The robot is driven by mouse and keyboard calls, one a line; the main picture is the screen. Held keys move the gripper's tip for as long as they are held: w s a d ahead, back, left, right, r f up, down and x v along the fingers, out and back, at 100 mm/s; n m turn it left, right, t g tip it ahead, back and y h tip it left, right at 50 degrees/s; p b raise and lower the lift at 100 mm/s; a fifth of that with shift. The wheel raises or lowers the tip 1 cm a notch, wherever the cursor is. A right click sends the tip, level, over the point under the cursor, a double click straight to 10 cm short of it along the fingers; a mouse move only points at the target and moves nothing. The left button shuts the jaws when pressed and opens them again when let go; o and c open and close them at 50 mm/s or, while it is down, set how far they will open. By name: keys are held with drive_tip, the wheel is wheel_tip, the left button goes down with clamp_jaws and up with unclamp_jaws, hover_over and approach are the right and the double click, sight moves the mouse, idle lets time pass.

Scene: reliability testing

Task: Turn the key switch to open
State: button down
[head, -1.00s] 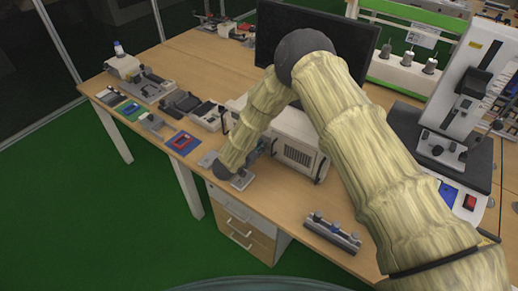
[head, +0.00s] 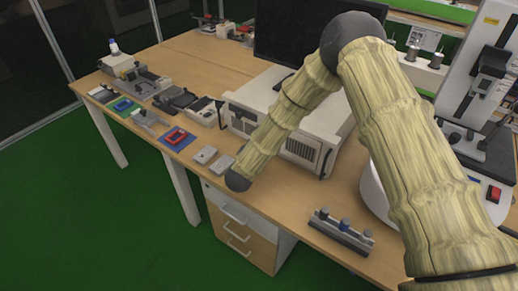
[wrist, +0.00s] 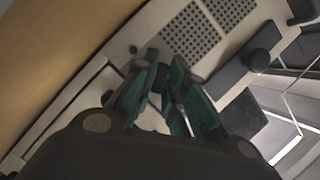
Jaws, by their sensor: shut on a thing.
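My gripper (wrist: 172,78) shows in the wrist view with its teal fingers at the front panel of a white instrument. The fingers are shut on a small dark piece at the panel, which looks like the key switch; the fingers cover most of it, and its turned position cannot be read. In the head view my forearm hides the gripper and the switch. The white instrument (head: 300,151) stands on the wooden table in the head view, its vented front partly behind my forearm.
A dark round knob (wrist: 262,58) and vent grilles (wrist: 190,38) are on the panel near my fingers.

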drive_tip(key=m+b, duration=0.1)
drive_tip(key=b, duration=0.1)
drive_tip(key=m+t+b, duration=0.1)
drive_tip(key=m+b, duration=0.1)
drive_tip(key=shift+f, duration=0.4)
drive_tip(key=m+t+b, duration=0.1)
drive_tip(key=m+b, duration=0.1)
drive_tip(key=b, duration=0.1)
drive_tip(key=shift+r, duration=0.15)
drive_tip(key=shift+r+b, duration=0.1)
drive_tip(key=shift+b, duration=0.2)
drive_tip(key=c, duration=1.5)
unclamp_jaws()
drive_tip(key=shift+o, duration=0.2)
drive_tip(key=shift+s, duration=0.1)
drive_tip(key=v, duration=1.1)
drive_tip(key=shift+s+f, duration=0.25)
drive_tip(key=shift+s, duration=0.15)
